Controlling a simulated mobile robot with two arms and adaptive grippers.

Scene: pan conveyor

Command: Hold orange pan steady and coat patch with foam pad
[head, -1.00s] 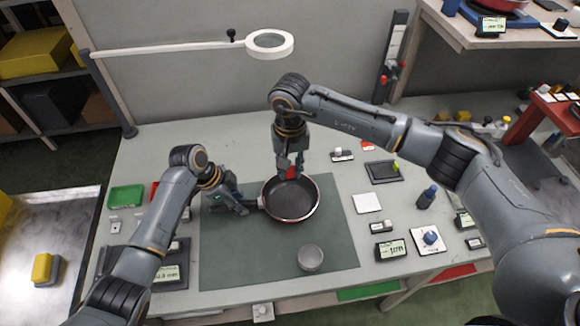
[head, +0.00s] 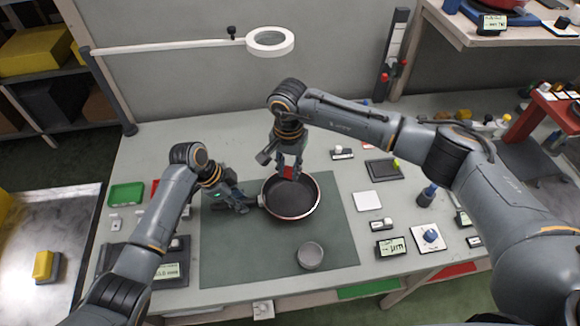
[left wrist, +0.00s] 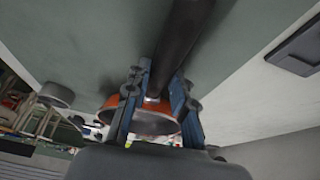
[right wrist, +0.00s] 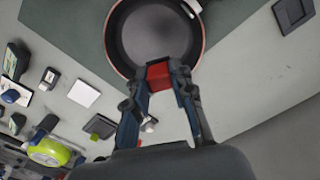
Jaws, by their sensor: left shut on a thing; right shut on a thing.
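The orange pan (head: 293,208) has a dark inside and an orange-red rim, and lies flat on the dark green mat. My left gripper (head: 252,203) is shut on its handle, left of the bowl. In the left wrist view the dark handle (left wrist: 183,45) runs between the fingers, with the orange pan side (left wrist: 150,120) beyond. My right gripper (head: 289,174) points down at the pan's far rim, shut on a small red block, seemingly the foam pad (right wrist: 158,76). Whether the pad touches the pan is unclear. I cannot make out the patch.
A white square (head: 367,201), a dark tray (head: 383,170) and several small gauges lie to the right. A green bin (head: 126,196) is at left. A ring lamp (head: 270,41) hangs above the back.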

